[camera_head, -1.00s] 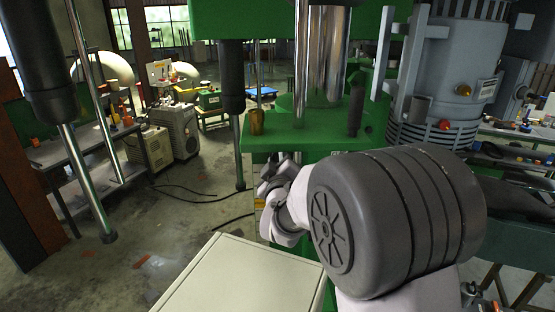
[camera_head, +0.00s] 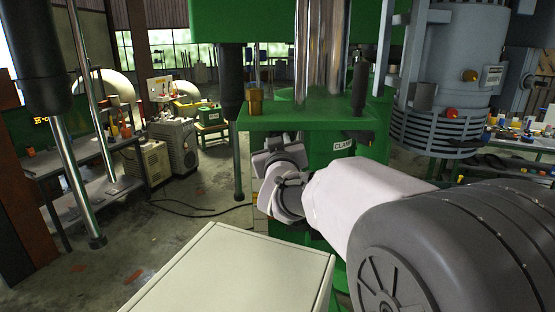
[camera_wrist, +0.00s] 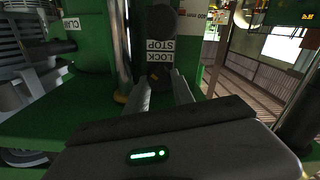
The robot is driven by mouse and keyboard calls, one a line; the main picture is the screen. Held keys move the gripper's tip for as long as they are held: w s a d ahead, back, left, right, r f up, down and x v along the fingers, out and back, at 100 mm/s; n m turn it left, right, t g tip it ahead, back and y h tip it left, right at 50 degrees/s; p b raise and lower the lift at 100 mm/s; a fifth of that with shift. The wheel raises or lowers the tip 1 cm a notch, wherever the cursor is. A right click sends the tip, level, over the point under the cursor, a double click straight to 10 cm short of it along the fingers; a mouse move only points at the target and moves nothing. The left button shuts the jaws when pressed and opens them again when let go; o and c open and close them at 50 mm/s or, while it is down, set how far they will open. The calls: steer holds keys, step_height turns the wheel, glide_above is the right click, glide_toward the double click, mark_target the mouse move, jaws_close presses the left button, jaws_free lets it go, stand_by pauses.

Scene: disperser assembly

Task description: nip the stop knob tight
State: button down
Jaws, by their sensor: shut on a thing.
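My gripper (camera_wrist: 162,87) is shut on the knob, one pale finger on each side. The exact finger contact is hard to see. In the head view my wrist (camera_head: 280,185) is below the green plate's front edge; the fingertips and the knob are hidden there.
A bright column (camera_head: 322,50) rises behind. A pale cabinet top (camera_head: 230,275) lies below. A grey motor (camera_head: 450,80) stands to the right.

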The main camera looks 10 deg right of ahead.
steer(key=shift+m+b, duration=1.4)
steer(key=shift+m, duration=0.1)
steer(key=shift+r, duration=0.15)
steer(key=c, duration=1.1)
jaws_free()
steer(key=s, duration=0.5)
steer(key=s+a, duration=0.1)
steer(key=s, duration=0.5)
steer(key=s+a+p, duration=0.1)
steer(key=s, duration=0.5)
steer(key=shift+s+a, duration=0.1)
steer(key=shift+a, duration=0.15)
